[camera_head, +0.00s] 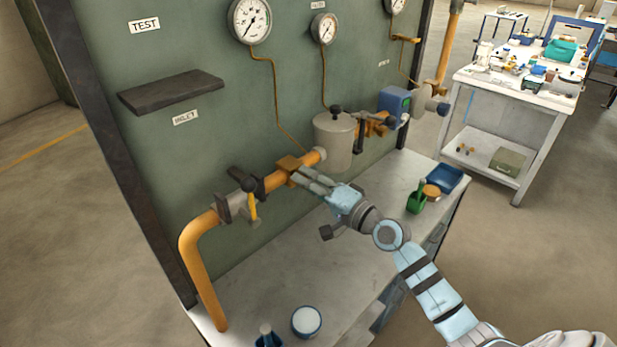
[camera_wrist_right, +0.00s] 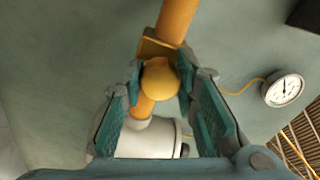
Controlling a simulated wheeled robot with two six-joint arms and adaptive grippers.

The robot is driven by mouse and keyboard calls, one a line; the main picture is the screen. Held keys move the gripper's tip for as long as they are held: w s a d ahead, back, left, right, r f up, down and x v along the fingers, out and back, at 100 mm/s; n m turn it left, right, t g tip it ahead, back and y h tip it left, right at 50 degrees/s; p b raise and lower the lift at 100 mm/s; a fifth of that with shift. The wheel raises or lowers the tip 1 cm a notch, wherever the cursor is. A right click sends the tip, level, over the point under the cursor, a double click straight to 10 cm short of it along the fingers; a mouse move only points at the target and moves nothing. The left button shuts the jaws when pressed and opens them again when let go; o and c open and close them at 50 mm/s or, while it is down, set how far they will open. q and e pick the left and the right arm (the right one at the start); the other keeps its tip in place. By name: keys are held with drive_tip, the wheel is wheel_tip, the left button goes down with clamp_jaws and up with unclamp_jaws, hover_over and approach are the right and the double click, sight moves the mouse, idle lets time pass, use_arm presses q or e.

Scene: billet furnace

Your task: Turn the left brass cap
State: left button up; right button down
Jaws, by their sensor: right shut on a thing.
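The left brass cap (camera_wrist_right: 160,82) is round and yellow in the right wrist view, on a brass block (camera_wrist_right: 160,48) in the yellow pipe. My right gripper (camera_wrist_right: 160,92) has one finger on each side of the cap and is shut on it. In the head view my right gripper (camera_head: 303,176) reaches the brass block (camera_head: 289,163) on the pipe from the right. The fingers mostly hide the cap there. My left gripper is in neither view.
A valve with a yellow handle (camera_head: 252,205) is left of the gripper. A grey canister (camera_head: 334,140) is to its right. Gauges (camera_head: 250,20) hang on the green panel. The bench (camera_head: 372,225) holds a green container (camera_head: 416,199), a blue tray (camera_head: 445,179) and a white-topped jar (camera_head: 306,321).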

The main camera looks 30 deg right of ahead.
drive_tip(key=shift+m, duration=0.8)
drive_tip(key=shift+p, duration=0.3)
drive_tip(key=c, duration=1.2)
unclamp_jaws()
drive_tip(key=shift+c, duration=0.2)
drive_tip(key=shift+s+d, duration=0.1)
drive_tip(key=v, duration=1.1)
drive_tip(key=shift+s, duration=0.35)
